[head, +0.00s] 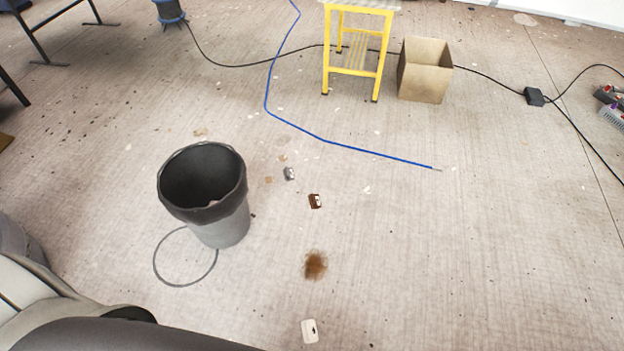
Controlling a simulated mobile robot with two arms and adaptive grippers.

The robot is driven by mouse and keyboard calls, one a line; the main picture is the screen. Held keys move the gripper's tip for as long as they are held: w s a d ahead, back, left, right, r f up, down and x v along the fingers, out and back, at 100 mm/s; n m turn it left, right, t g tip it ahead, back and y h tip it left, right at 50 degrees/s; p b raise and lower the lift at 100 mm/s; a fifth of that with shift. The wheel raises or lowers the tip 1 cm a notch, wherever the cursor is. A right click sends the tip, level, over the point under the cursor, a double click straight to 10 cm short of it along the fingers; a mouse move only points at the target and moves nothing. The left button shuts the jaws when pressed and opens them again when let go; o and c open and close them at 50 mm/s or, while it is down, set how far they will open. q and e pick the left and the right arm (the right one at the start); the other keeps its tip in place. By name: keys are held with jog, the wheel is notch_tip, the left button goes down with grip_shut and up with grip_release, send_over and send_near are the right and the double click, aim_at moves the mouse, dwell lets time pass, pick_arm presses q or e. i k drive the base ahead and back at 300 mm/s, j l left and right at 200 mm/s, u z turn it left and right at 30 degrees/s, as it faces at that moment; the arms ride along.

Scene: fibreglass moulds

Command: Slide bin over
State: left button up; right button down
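The bin (222,226) is a grey bucket with a black liner folded over its rim, and it stands upright on the floor left of centre. A little pale litter shows inside it. A dark ring mark (156,268) is on the floor just in front and to the left of the bin, partly overlapped by it. Neither of my grippers is in view. Grey and dark parts at the lower left look like my own body.
Small litter lies right of the bin, including a brown piece (315,201) and a white piece (310,330), with a brown stain (315,265). A blue hose (324,140), a yellow step stool (352,55) and a cardboard box (424,72) are behind. Right floor is mostly clear.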

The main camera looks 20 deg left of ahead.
aim_at(203, 185)
jog(key=i+l+z, duration=0.9)
jog(key=i, duration=0.25)
jog(key=i+j+u, duration=0.1)
jog(key=i+u, duration=0.6)
jog(key=u, duration=0.15)
jog(key=i+l+u, duration=0.15)
jog(key=i+u, duration=0.25)
jog(key=i+j+u, duration=0.1)
jog(key=u, duration=0.35)
jog(key=i+u, duration=0.15)
jog(key=u, duration=0.3)
jog(key=i+u, duration=0.15)
jog(key=u, duration=0.3)
jog(key=i+u, duration=0.15)
jog(key=u, duration=0.35)
